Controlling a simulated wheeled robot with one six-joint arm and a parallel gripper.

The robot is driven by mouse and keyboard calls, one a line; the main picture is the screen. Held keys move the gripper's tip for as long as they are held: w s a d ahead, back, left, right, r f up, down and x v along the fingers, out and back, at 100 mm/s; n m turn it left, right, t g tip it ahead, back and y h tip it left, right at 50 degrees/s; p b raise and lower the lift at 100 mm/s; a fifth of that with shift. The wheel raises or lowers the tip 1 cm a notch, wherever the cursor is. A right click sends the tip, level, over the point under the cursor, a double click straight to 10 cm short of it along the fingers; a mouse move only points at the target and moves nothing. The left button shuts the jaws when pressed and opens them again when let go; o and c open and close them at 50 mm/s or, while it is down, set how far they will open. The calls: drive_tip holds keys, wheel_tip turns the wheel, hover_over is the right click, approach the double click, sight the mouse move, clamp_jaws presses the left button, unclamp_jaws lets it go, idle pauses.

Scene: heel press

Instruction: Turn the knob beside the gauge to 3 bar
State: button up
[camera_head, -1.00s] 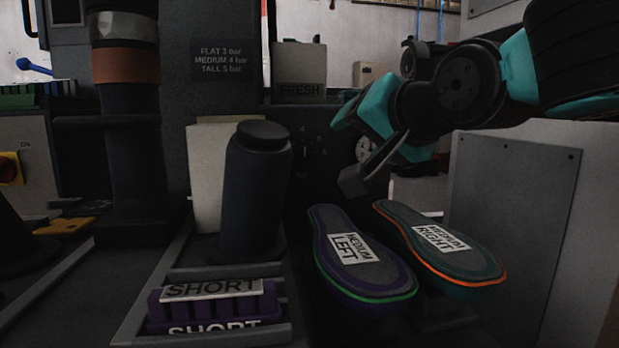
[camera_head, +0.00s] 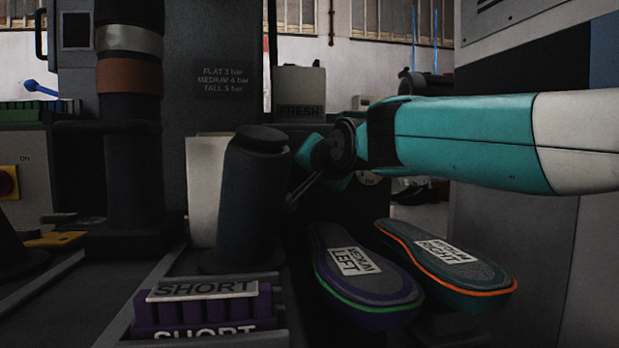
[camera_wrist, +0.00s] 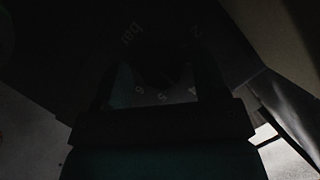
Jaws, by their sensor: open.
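In the wrist view, a dark panel scale carries the word bar and the numbers 2, 4, 5 and 6, upside down. The knob (camera_wrist: 163,68) is a very dark shape inside this scale; its pointer and setting cannot be read. My gripper (camera_wrist: 158,82) is open, one finger to each side of the knob; contact cannot be told. In the head view, my gripper (camera_head: 291,200) is at the panel behind the dark cylinder, and my arm hides the knob. A small part of the pale gauge (camera_head: 371,178) shows below my arm; its needle is hidden.
A sign (camera_head: 222,80) reads FLAT 3 bar, MEDIUM 4 bar, TALL 5 bar. A dark cylinder (camera_head: 255,195) stands close left of my gripper. A purple SHORT block (camera_head: 205,308) sits in front.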

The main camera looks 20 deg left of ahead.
drive_tip(key=shift+w+a, duration=0.1)
drive_tip(key=shift+w, duration=0.05)
drive_tip(key=shift+c, duration=0.2)
drive_tip(key=c, duration=0.9)
drive_tip(key=n+h+p, duration=0.1)
drive_tip(key=n+p, duration=0.1)
drive_tip(key=p, duration=0.3)
drive_tip(key=n+t+h+p, duration=0.1)
drive_tip(key=n+h+p, duration=0.1)
drive_tip(key=p, duration=0.4)
drive_tip(key=shift+r+n+h, duration=0.1)
drive_tip(key=shift+n+h, duration=0.2)
drive_tip(key=shift+n, duration=0.2)
drive_tip(key=shift+p, duration=0.3)
